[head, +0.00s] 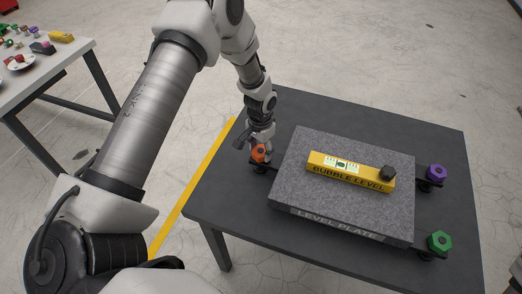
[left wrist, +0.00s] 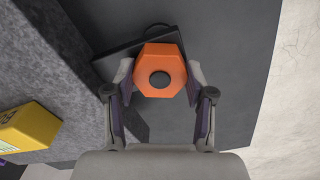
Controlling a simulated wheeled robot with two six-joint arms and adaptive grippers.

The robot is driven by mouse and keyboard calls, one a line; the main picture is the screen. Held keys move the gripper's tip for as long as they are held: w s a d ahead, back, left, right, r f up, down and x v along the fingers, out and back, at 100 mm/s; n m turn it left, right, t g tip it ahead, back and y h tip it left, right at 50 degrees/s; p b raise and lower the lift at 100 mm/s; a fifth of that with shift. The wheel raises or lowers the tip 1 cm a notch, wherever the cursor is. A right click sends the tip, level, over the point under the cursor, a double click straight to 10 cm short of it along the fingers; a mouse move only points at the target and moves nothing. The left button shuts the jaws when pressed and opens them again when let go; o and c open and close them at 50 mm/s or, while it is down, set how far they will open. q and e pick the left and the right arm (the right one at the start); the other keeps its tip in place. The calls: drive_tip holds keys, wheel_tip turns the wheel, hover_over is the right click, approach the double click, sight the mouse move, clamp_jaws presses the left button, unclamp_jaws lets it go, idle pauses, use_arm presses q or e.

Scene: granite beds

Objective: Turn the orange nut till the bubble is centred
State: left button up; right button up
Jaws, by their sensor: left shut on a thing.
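The orange nut (head: 259,153) sits on a dark bracket at the left side of the grey granite level plate (head: 290,180). My left gripper (head: 262,146) is shut on the nut. In the left wrist view the fingers (left wrist: 160,88) press on two sides of the orange nut (left wrist: 160,62), which has a dark round centre. The yellow bubble level (head: 376,180) lies on the plate with a black knob at its right end. Its pale vial window (head: 342,165) is too small to tell exactly where the bubble stands. My right gripper is not seen.
A purple nut (head: 437,172) and a green nut (head: 440,242) are on brackets at the plate's right side. The dark table (head: 230,212) is bare around the plate. Another table (head: 50,75) with small parts stands at the upper left. A yellow line (head: 193,188) runs along the floor.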

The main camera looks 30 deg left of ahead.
sight(260, 150)
use_arm(q)
drive_tip(key=o, duration=0.9)
drive_tip(key=shift+s+m, duration=0.1)
drive_tip(key=shift+m, duration=0.5)
drive_tip(key=shift+c, duration=0.2)
drive_tip(key=o, duration=0.4)
drive_tip(key=shift+a, duration=0.1)
wheel_tip(260, 150, up, 6)
drive_tip(key=p, duration=0.5)
drive_tip(key=shift+r, duration=0.1)
